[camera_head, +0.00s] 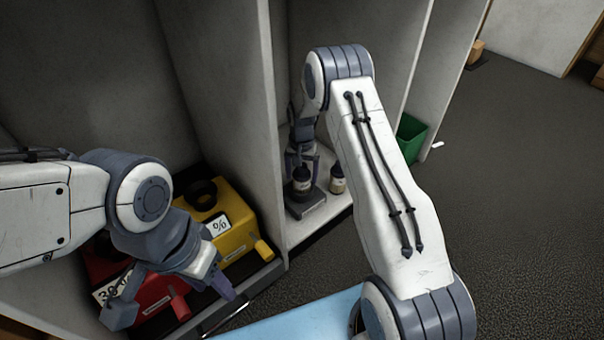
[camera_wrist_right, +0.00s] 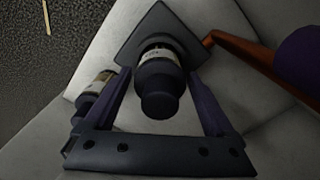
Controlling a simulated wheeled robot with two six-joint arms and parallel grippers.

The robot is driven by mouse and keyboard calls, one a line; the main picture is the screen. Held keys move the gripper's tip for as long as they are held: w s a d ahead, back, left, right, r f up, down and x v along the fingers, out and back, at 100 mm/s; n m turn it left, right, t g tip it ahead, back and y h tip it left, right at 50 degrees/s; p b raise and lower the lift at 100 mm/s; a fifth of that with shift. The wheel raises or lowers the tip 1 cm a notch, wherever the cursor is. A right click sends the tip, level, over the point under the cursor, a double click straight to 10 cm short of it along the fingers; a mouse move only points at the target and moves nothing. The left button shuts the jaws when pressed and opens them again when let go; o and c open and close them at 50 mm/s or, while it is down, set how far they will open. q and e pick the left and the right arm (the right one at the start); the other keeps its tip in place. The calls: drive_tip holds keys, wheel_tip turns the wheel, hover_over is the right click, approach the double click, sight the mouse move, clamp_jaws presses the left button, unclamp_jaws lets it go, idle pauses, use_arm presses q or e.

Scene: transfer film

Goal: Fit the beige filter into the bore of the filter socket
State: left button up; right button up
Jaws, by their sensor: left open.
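A dark-capped cylinder with a pale beige band, which looks like a filter (camera_head: 302,182), stands upright over a dark square base (camera_head: 308,209), seemingly the filter socket. They also show in the right wrist view, filter (camera_wrist_right: 160,58) and base (camera_wrist_right: 185,22). How deep it sits in the bore is hidden. My right gripper (camera_wrist_right: 160,78) has one finger on each side of it; whether they touch is unclear. A second beige, dark-capped cylinder (camera_head: 338,181) stands right of the base, also in the wrist view (camera_wrist_right: 92,95). My left gripper (camera_head: 173,304) is open and empty above a red box.
A red box (camera_head: 150,292) and a yellow box (camera_head: 236,212) with a black ring on top stand in the left bay. Grey partition walls (camera_head: 240,110) bound the bays. A green bin (camera_head: 411,137) stands right. Dark floor lies open at right.

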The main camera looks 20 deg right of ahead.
wheel_tip(320, 180, up, 8)
drive_tip(key=p, duration=0.4)
drive_tip(key=shift+p, duration=0.35)
drive_tip(key=shift+f, duration=0.1)
drive_tip(key=shift+s, duration=0.1)
